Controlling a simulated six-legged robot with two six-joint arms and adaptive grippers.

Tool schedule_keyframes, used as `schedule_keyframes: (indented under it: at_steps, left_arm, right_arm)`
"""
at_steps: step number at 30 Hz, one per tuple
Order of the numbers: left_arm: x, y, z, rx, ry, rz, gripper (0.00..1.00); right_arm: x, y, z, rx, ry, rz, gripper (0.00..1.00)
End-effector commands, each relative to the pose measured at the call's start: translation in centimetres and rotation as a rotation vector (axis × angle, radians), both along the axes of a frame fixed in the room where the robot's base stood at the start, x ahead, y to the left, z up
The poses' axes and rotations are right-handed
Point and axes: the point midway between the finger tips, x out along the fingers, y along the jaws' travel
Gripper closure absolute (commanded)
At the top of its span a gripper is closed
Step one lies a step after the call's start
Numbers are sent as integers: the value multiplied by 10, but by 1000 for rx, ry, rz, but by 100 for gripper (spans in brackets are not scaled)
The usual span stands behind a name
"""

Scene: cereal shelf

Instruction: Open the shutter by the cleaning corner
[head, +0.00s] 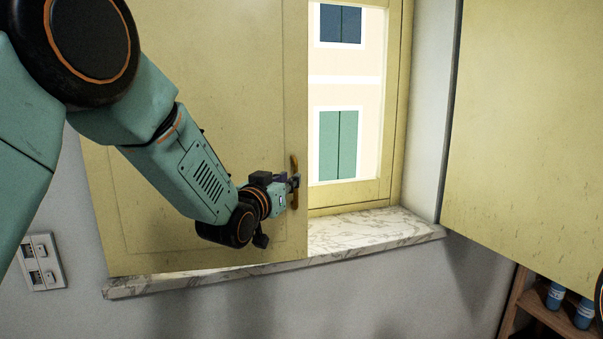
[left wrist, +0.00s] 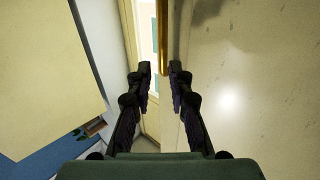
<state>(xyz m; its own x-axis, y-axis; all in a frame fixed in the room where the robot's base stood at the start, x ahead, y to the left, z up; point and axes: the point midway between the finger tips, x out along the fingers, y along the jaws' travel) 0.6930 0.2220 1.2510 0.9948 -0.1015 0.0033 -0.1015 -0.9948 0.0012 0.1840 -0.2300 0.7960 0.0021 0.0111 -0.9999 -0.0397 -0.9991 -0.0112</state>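A pale yellow shutter panel (head: 220,90) covers the left part of the window, with a brass handle (head: 295,166) near its right edge. A second yellow panel (head: 530,120) stands swung out at the right, above a shelf with blue bottles. My left gripper (head: 296,181) is at the left panel's handle. In the left wrist view, the fingers (left wrist: 160,75) are apart, with the brass handle (left wrist: 163,35) and the panel's edge in line with the gap. No firm grip on the handle shows. My right gripper is not in view.
A marble sill (head: 365,232) runs below the window. The wooden shelf (head: 540,313) holds blue bottles (head: 555,295) at the lower right. Wall switches (head: 41,262) are at the lower left. The window opening right of the handle is clear.

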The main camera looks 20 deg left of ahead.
Motion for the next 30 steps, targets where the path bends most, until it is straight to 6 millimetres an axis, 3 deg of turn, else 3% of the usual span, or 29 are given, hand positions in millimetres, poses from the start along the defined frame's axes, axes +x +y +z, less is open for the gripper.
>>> schedule_keyframes:
  at_steps: [13,26,30]
  left_arm:
    - [54,-8,0,0,2,-2,80]
    - [64,-8,0,-1,2,-3,80]
    - [64,-8,-1,-1,2,-3,91]
  right_arm:
    - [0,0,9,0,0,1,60]
    - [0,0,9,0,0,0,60]
    - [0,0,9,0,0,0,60]
